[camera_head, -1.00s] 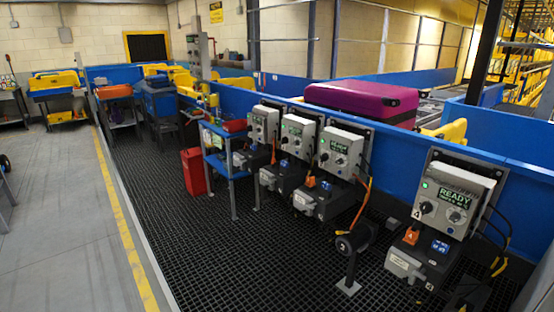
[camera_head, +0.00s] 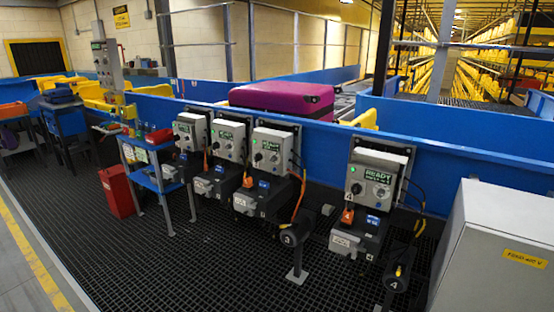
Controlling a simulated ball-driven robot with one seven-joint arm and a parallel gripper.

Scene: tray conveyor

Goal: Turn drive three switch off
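Several grey control boxes with small green displays stand in a row along the blue conveyor wall. The third box from the left (camera_head: 272,148) appears to be drive three's; it has a lit green lamp and a dark rotary knob, whose setting is too small to read. Its dark drive unit (camera_head: 252,203) sits below, and a cable reel marked 3 (camera_head: 289,238) stands to its right on a post. The box at the right (camera_head: 376,180) reads READY, above a drive unit marked 4 (camera_head: 356,240). My gripper is not in view.
A grey cabinet (camera_head: 495,250) stands at the right front. A reel marked 4 (camera_head: 398,272) stands beside it. A blue stand (camera_head: 158,180) and a red bin (camera_head: 115,185) are at the left. A purple suitcase (camera_head: 282,100) lies behind the wall. Black grating before the drives is clear.

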